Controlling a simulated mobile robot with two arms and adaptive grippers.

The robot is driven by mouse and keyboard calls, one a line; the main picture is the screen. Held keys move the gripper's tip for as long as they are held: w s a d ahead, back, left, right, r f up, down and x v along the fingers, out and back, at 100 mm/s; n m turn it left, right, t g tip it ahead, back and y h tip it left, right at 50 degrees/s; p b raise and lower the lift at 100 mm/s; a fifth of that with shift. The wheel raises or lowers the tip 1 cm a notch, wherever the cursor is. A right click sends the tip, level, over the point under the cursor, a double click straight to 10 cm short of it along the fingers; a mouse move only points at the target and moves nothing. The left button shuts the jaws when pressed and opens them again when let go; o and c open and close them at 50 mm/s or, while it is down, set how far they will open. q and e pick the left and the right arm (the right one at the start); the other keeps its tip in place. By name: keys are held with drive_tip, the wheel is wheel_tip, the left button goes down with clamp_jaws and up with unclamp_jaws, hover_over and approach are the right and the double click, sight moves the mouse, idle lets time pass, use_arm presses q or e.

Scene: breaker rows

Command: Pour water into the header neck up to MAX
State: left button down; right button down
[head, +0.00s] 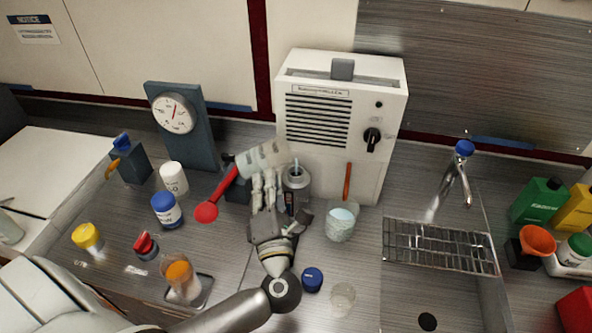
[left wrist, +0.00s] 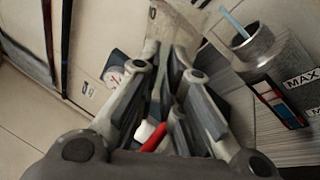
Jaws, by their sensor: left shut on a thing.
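My left gripper (head: 263,185) is shut on a clear, ribbed beaker (head: 262,158), tipped nearly on its side with its right end close above the header neck. The beaker also shows as a pale, see-through shape beyond the fingers in the left wrist view (left wrist: 168,25). The header neck (head: 297,175) is a grey metal collar with a round open mouth; it also shows in the left wrist view (left wrist: 245,47). A thin pale-blue streak, looking like water, runs down into its mouth. A MAX label (left wrist: 300,79) is on the grey body below. The level inside cannot be read. My right gripper is not in view.
A cup with pale-blue contents (head: 341,224) stands right of the gripper. A red round-ended tool (head: 207,211) is at its left. A blue cap (head: 312,279) and clear cup (head: 342,298) are in front. The white cabinet (head: 340,105) stands behind; a sink rack (head: 440,246) is right.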

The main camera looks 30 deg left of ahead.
use_arm(q)
drive_tip(key=shift+f+m+p, duration=0.25)
drive_tip(key=shift+m+p, duration=0.45)
drive_tip(key=shift+m, duration=0.1)
idle(1.8)
drive_tip(key=shift+w+d+r+m+t+p, duration=0.1)
drive_tip(key=shift+d+m+t+p, duration=0.05)
drive_tip(key=shift+m+t+p, duration=0.2)
idle(0.5)
